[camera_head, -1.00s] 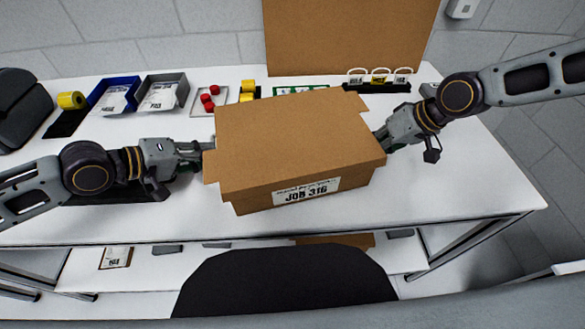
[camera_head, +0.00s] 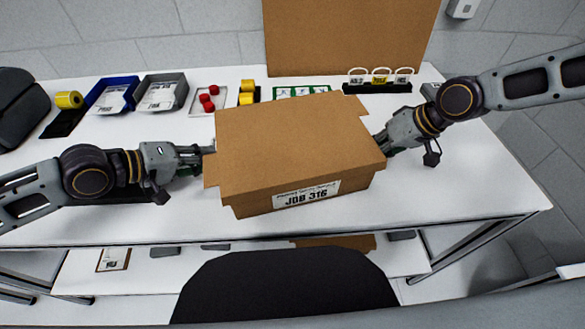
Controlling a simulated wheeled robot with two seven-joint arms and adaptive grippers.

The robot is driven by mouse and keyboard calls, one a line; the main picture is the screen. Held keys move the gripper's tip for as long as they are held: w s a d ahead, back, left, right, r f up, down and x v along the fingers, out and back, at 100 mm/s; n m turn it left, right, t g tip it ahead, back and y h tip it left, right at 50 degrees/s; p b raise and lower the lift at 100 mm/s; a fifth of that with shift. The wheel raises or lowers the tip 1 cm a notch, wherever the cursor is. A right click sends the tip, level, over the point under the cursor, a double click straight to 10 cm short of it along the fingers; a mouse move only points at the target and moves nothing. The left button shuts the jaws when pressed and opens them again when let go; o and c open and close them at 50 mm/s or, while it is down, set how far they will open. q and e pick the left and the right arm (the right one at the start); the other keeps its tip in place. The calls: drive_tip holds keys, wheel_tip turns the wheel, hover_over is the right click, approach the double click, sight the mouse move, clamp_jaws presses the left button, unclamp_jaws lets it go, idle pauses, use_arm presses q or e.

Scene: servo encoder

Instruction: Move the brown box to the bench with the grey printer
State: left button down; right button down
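The brown box (camera_head: 297,148), closed and labelled "JOB 316" on its front, is in the middle of the head view over the white bench (camera_head: 450,190), slightly turned. I cannot tell whether its underside touches the bench. My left gripper (camera_head: 209,154) is at the box's left side and my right gripper (camera_head: 383,140) is at its right side. The fingertips meet or pass behind the box edges, so their opening and grip are hidden. A dark grey rounded object (camera_head: 20,110) is cut off at the left edge; I cannot tell whether it is the grey printer.
Behind the box are a blue bin (camera_head: 112,95), a grey bin (camera_head: 163,92), a tray with red pieces (camera_head: 208,98), yellow rolls (camera_head: 247,92) and a black tag rack (camera_head: 377,87). A brown board (camera_head: 350,35) stands at the back. A dark chair back (camera_head: 285,285) is in front.

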use_arm(q)
drive_tip(key=shift+d+f+b, duration=0.1)
drive_tip(key=shift+d+b, duration=0.15)
drive_tip(key=shift+b, duration=0.05)
use_arm(e)
drive_tip(key=shift+a+f, duration=0.15)
use_arm(q)
drive_tip(key=c, duration=1.5)
unclamp_jaws()
drive_tip(key=shift+s, duration=0.1)
use_arm(e)
drive_tip(key=c, duration=1.5)
unclamp_jaws()
drive_tip(key=shift+c, duration=0.2)
use_arm(q)
drive_tip(key=shift+o, duration=0.3)
use_arm(e)
drive_tip(key=shift+s, duration=0.1)
use_arm(q)
drive_tip(key=shift+a+f, duration=0.1)
drive_tip(key=shift+a, duration=0.05)
use_arm(e)
drive_tip(key=shift+d, duration=0.2)
